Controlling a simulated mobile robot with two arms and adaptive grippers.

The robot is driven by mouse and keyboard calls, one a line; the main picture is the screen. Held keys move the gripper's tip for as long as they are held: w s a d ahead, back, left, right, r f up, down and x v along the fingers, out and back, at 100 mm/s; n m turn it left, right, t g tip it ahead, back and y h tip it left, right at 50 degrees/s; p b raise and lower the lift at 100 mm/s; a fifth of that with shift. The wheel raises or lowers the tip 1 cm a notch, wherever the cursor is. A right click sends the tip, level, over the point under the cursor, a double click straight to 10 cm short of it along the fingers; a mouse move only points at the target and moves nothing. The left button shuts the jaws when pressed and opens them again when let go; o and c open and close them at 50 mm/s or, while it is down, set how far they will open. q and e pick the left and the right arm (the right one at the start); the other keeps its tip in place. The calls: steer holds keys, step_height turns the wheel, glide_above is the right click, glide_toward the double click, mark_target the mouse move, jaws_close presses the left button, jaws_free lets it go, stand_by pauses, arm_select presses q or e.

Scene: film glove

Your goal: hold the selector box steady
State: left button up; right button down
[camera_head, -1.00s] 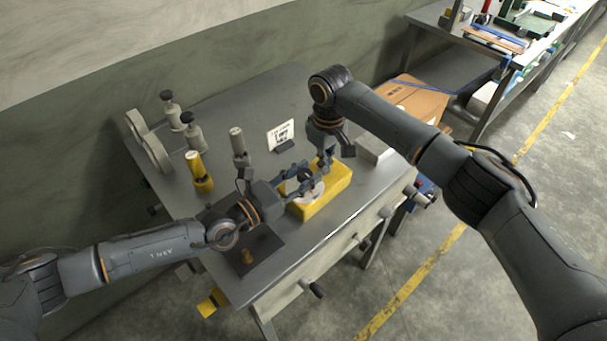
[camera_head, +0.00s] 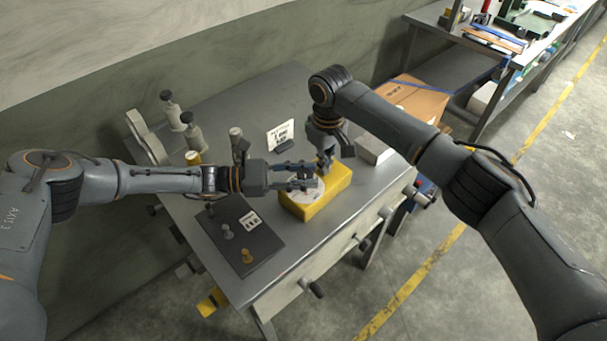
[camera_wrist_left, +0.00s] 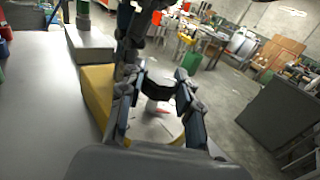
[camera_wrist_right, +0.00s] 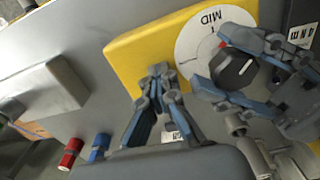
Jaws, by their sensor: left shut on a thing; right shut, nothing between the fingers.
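The selector box (camera_head: 322,208) is a yellow block on the grey bench, with a white round dial on top, also seen in the right wrist view (camera_wrist_right: 140,52). A black knob (camera_wrist_right: 232,70) with a red mark sits on the dial (camera_wrist_right: 192,42), which reads "MID". My left gripper (camera_head: 310,178) reaches in from the left, its fingers on either side of the knob and shut on it. My right gripper (camera_head: 325,168) points down at the box's far side. Its fingers (camera_wrist_right: 158,75) are shut and empty, tips against or just over the yellow edge; contact is unclear.
A dark mat (camera_head: 265,247) with small pegs lies at the front left. A white sign (camera_head: 280,133) and several upright posts stand behind. A light grey block (camera_head: 374,150) lies right of the box. The bench's front edge is close to the box.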

arm_select(q)
steer(key=shift+s+d+r+m+g, duration=0.1)
steer(key=shift+s+d+m+g, duration=0.15)
steer(key=shift+m+g, duration=0.25)
steer(key=o, duration=1.2)
steer(key=shift+w+a, duration=0.1)
steer(key=shift+n, duration=0.3)
